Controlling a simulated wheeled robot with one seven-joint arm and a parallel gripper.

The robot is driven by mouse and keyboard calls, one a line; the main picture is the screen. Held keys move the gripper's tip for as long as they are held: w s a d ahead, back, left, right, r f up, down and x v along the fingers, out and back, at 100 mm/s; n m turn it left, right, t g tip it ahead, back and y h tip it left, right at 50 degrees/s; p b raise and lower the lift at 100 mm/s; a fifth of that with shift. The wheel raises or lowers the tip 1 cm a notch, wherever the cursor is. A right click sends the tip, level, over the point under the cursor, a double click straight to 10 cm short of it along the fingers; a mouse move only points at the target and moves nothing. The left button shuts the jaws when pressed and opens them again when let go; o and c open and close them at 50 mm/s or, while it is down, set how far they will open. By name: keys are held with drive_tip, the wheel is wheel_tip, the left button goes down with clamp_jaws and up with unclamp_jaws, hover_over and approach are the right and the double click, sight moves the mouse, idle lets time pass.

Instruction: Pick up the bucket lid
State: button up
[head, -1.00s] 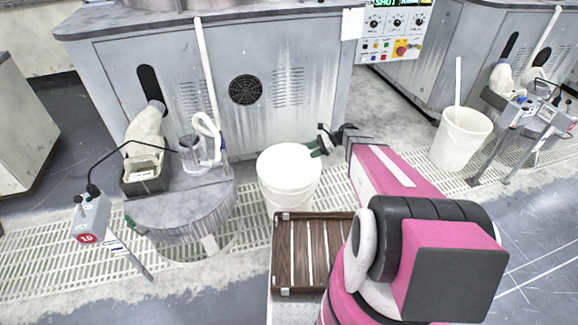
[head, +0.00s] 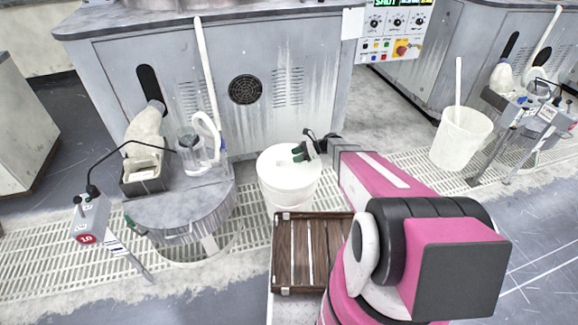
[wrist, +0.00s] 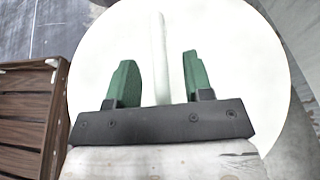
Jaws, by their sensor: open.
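The white round bucket lid (head: 276,163) lies on top of a white bucket (head: 290,192) in the middle of the head view. In the wrist view the lid (wrist: 230,75) fills most of the picture. A pale, narrow bar (wrist: 160,60), seemingly the lid's handle, stretches away from the gripper between its fingers. My gripper (head: 301,153) is over the right part of the lid. In the wrist view its two green fingers (wrist: 157,82) are apart, one on each side of the bar, with gaps visible. Whether they touch the lid is unclear.
A brown slatted wooden crate (head: 311,288) stands just in front of the bucket. A grey machine cabinet (head: 300,120) is close behind. A round grey drum (head: 185,210) is at left, and another white bucket (head: 458,145) at right.

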drive_tip(key=shift+x, duration=1.2)
clamp_jaws()
drive_tip(key=shift+r, duration=0.1)
